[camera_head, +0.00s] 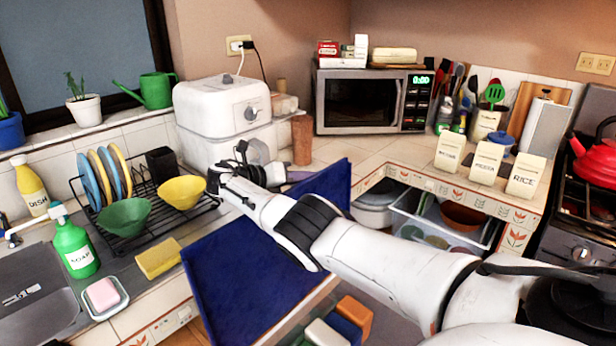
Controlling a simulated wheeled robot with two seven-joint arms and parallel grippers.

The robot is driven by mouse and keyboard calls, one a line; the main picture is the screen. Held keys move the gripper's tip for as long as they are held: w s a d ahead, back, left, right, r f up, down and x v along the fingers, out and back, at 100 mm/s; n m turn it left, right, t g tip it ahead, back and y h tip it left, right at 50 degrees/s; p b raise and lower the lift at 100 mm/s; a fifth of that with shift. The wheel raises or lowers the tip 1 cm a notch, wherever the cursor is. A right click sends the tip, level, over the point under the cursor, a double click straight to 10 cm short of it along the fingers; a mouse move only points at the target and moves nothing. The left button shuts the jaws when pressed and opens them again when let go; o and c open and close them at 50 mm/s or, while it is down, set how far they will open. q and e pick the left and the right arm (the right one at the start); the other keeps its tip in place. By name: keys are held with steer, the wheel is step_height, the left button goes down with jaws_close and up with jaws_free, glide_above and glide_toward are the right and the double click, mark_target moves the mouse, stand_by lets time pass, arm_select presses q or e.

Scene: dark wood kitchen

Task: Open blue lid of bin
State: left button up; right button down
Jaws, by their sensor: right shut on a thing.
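The blue lid (225,282) is a large flat dark blue panel in the middle of the head view. It stands raised and tilted in front of the counter edge. My right arm comes in from the right and crosses in front of it, hiding its middle. My right gripper (292,180) is at the lid's far upper edge and is shut on it; the exact contact is partly hidden by my wrist. My left gripper is not in view.
A dish rack (150,207) with plates and bowls, a green soap bottle (75,248) and a yellow sponge (158,258) are on the left counter. An open drawer (445,225) is at right. Orange, white and blue blocks (355,312) show at the bottom.

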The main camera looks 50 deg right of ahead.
steer(key=shift+f, duration=0.1)
steer(key=c, duration=2.1)
jaws_free()
steer(key=shift+a, duration=0.15)
steer(key=shift+w+a, duration=0.2)
steer(key=shift+a, duration=0.05)
steer(key=shift+b+v, duration=1.05)
steer(key=shift+v, duration=3.7)
